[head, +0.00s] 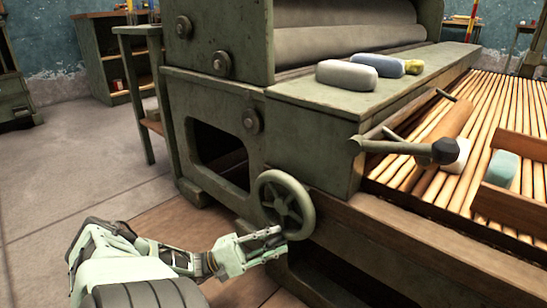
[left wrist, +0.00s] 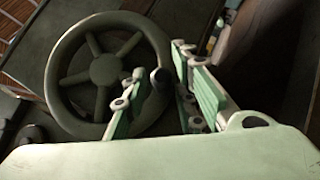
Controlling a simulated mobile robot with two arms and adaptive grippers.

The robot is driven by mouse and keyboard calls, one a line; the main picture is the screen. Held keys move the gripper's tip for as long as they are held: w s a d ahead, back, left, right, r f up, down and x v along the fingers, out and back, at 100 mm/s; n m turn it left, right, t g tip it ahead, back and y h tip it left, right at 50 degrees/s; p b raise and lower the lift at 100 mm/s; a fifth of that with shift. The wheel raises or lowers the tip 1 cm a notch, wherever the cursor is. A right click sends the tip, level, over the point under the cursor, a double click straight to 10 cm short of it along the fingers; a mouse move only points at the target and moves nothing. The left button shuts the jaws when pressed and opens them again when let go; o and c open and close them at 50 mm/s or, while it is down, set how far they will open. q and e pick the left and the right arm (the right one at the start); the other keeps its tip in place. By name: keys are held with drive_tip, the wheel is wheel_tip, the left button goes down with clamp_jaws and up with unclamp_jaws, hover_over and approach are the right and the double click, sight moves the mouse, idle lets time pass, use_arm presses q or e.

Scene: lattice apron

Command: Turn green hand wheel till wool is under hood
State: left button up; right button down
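The green hand wheel (head: 283,206) is on the machine's side, low and near the middle of the head view. It also shows in the left wrist view (left wrist: 104,69). A white lump (head: 456,156) and a teal lump (head: 502,169) lie on the slatted apron (head: 500,95). I cannot tell which is the wool. My right gripper is out of view.
White (head: 346,75), blue-grey (head: 378,65) and yellowish (head: 413,67) pieces lie on the machine's green ledge (head: 310,98). A dark-ended bar (head: 405,147) sticks out beside a wooden roller (head: 447,127). A green side table (head: 138,32) stands behind left. The floor at left is clear.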

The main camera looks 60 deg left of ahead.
use_arm(q)
drive_tip(key=shift+o, duration=0.6)
drive_tip(key=shift+s+f, duration=0.1)
drive_tip(key=shift+s, duration=0.05)
drive_tip(key=v, duration=1.1)
drive_tip(key=shift+s+a, duration=0.2)
